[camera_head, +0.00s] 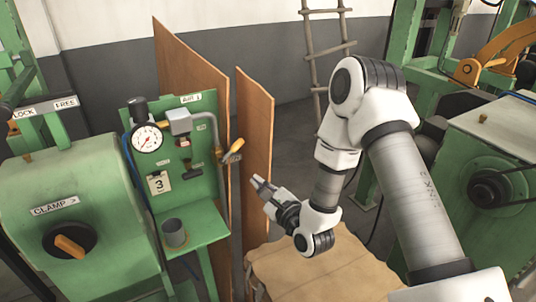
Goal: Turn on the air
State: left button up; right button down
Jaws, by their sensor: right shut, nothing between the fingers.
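The green air panel (198,217) stands left of centre, with a small plate (190,98) that seems to read "AIR 1". On it are a round white gauge (147,138) and a grey pipe (214,128) that bends down to a valve. The valve's yellow-orange lever (233,149) sticks out at the panel's right edge, slanting up to the right. My right gripper (258,184) is shut and empty, below and right of the lever and apart from it. It points up and left. My left gripper is out of view.
A green machine (95,165) with a "CLAMP" knob (70,243) stands at the left. Brown boards (256,150) lean behind the panel. A grey cup (174,232) sits on the panel's shelf. A ladder (326,50) stands behind; another green machine (505,150) is at the right.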

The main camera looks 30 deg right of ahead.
aim_at(232, 151)
jog(key=w+d+r+h+p, duration=0.1)
jog(key=w+p, duration=0.3)
jog(key=w, duration=0.6)
jog(key=shift+d+r+m+t, duration=0.3)
jog(key=shift+d+r+m, duration=0.1)
jog(key=shift+d+r, duration=0.25)
jog(key=shift+w, duration=0.1)
